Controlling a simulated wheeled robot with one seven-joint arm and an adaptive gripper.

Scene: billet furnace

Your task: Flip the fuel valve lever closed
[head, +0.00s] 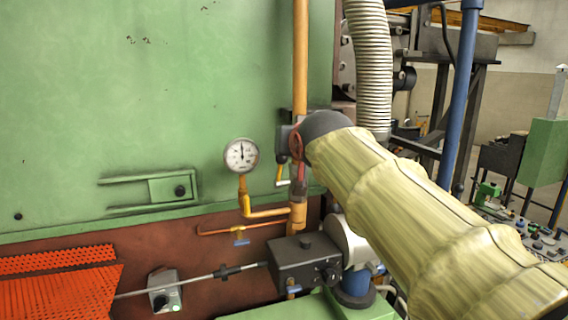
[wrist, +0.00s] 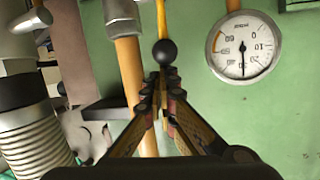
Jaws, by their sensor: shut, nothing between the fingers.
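The fuel valve lever (wrist: 162,17) shows in the wrist view as a yellow bar ending in a black ball knob (wrist: 165,52). In the head view a small yellow lever (head: 279,174) with a dark knob at its top stands right of the gauge, and looks like the same one. My gripper (wrist: 164,84) is shut and empty, its fingertips together close to the knob. I cannot tell whether they touch it. In the head view the fingers cannot be made out clearly beside the end of my arm.
A round white pressure gauge (head: 241,155) sits left of the lever; it also shows upside down in the wrist view (wrist: 243,46). An orange vertical pipe (head: 300,60) runs beside the lever. A grey corrugated hose (head: 371,70) hangs to the right. The green furnace wall (head: 150,90) is behind.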

